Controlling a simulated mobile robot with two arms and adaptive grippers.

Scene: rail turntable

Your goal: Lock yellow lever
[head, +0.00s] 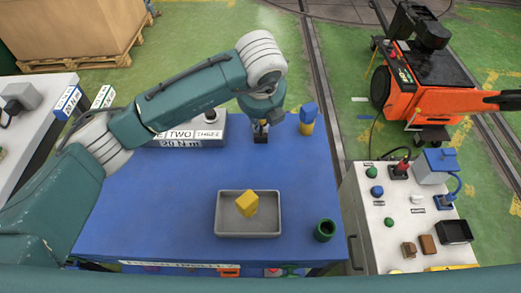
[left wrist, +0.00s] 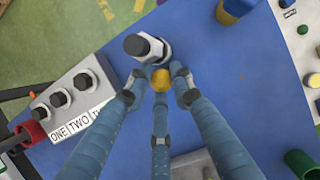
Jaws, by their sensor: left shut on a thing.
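My left gripper (head: 261,130) is over the far part of the blue table. In the left wrist view its fingers (left wrist: 157,86) are shut on a small yellow rounded piece (left wrist: 161,80), probably the yellow lever's knob. A white post with a black hexagonal top (left wrist: 146,48) stands just beyond it. What holds the yellow piece up is hidden by the fingers, so I cannot tell how the lever is turned. In the head view the gripper hides most of this spot. My right gripper is not in view.
A grey tray (head: 228,227) holds a yellow block (head: 247,203). A green cup (head: 325,230) stands right of it. A blue-and-yellow piece (head: 308,119) stands at the far right edge. A labelled grey box (head: 217,127) is left of the gripper. A control console (head: 375,225) stands at right.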

